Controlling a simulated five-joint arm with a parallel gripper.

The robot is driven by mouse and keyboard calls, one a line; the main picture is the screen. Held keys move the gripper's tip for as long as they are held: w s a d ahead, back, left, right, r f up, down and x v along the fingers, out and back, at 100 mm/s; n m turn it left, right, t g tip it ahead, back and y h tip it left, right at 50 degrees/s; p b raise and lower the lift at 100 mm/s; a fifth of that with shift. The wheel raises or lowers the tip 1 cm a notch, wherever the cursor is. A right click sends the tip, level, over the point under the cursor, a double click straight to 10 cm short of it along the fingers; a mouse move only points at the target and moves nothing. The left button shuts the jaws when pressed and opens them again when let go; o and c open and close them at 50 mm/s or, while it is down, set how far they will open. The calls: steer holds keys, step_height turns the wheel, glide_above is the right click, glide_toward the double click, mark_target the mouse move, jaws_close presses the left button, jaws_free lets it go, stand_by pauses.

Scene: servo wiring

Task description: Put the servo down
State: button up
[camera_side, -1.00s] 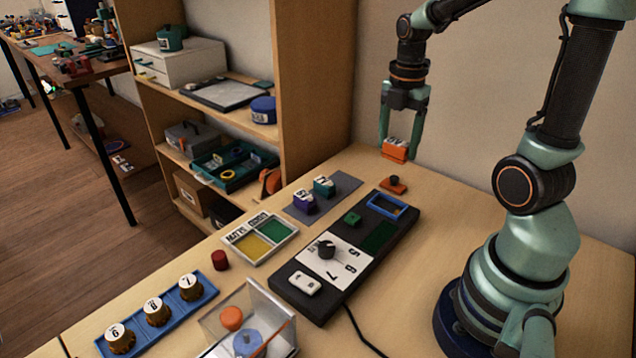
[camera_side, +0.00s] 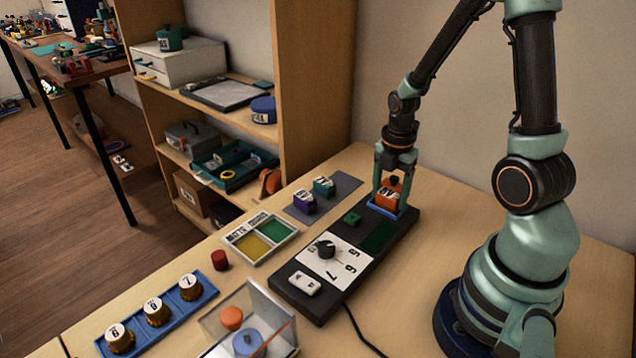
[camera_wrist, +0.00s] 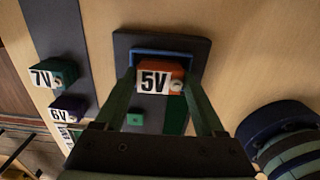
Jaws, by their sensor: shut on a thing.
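The servo (camera_side: 386,196) is an orange block with a white "5V" label; it also shows in the wrist view (camera_wrist: 160,77). My gripper (camera_side: 391,192) is shut on it, with one finger on each side. The servo is at the blue-rimmed socket (camera_side: 408,212) at the far end of the black board (camera_side: 337,257). In the wrist view, the blue rim (camera_wrist: 165,52) shows behind and beside the servo. I cannot tell whether the servo touches the socket floor.
Purple (camera_side: 304,202) and teal (camera_side: 324,186) labelled blocks stand on a grey mat left of the board. A green block (camera_side: 352,219), a dial (camera_side: 326,250) and a white switch (camera_side: 304,284) are on the board. A yellow-and-green tray (camera_side: 260,238) lies left.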

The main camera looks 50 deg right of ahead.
mark_target(389, 194)
steer(key=shift+f, duration=0.1)
steer(key=o, duration=1.4)
steer(key=shift+c, duration=0.2)
steer(key=shift+w, duration=0.1)
step_height(389, 194, up, 12)
steer(key=a+r+m+t, duration=0.2)
steer(key=a+r+m, duration=0.2)
steer(key=a+m, duration=0.3)
steer(key=a+r+m+t, duration=0.3)
steer(key=a+m, duration=0.4)
steer(key=m, duration=0.4)
steer(key=shift+r+t, duration=0.3)
steer(key=shift+r, duration=0.6)
